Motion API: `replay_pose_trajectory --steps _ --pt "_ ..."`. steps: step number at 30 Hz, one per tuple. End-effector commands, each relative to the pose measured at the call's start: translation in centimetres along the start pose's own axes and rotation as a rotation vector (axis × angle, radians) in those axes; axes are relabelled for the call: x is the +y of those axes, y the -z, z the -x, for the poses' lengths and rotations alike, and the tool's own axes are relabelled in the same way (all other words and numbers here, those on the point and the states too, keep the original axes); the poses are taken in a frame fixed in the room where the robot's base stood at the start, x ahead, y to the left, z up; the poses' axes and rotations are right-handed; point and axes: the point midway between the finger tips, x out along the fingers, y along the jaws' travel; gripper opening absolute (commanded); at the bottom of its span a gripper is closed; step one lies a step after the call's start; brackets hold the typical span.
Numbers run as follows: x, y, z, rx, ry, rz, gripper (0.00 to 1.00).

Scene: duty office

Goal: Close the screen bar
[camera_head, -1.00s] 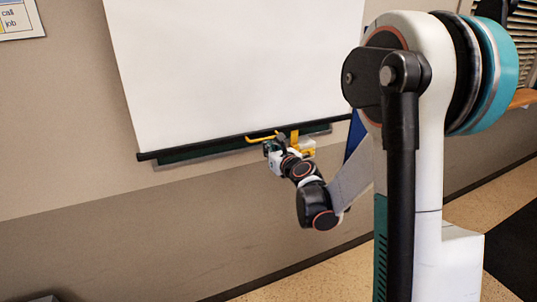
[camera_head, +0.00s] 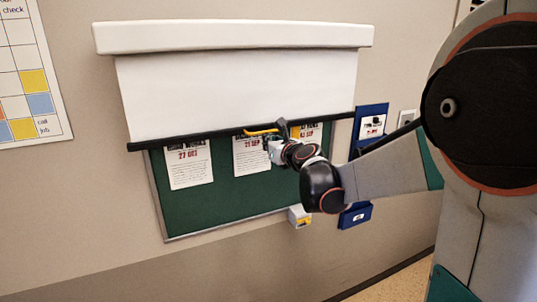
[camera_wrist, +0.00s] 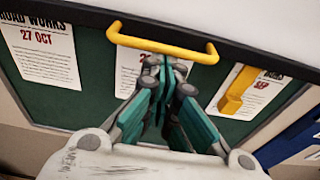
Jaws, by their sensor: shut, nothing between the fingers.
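The screen bar (camera_head: 200,137) is a black bar along the lower edge of a white pull-down screen (camera_head: 235,95). It crosses the upper part of a green notice board, and it also shows in the wrist view (camera_wrist: 265,54). A yellow handle (camera_head: 261,131) is fixed on the bar and shows whole in the wrist view (camera_wrist: 160,45). My gripper (camera_wrist: 165,66) is shut and empty, its fingertips just below the handle in the wrist view. I cannot tell whether they touch it. In the head view my gripper (camera_head: 268,146) is at the bar, partly hidden by my wrist.
The screen's white housing (camera_head: 235,37) is above. The green board (camera_head: 220,205) carries several notices. A yellow piece (camera_wrist: 237,92) hangs below the bar. A small white-and-yellow box (camera_head: 299,216) is under the board. Blue holders (camera_head: 370,122) are on the wall at right.

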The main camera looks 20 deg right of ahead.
Motion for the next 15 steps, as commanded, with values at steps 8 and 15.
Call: replay_pose_trajectory --steps 8,15 --pt "0.0 -10.6 1.6 0.0 0.0 0.0 0.0" --pt "0.0 -17.5 2.7 0.0 0.0 0.0 0.0"
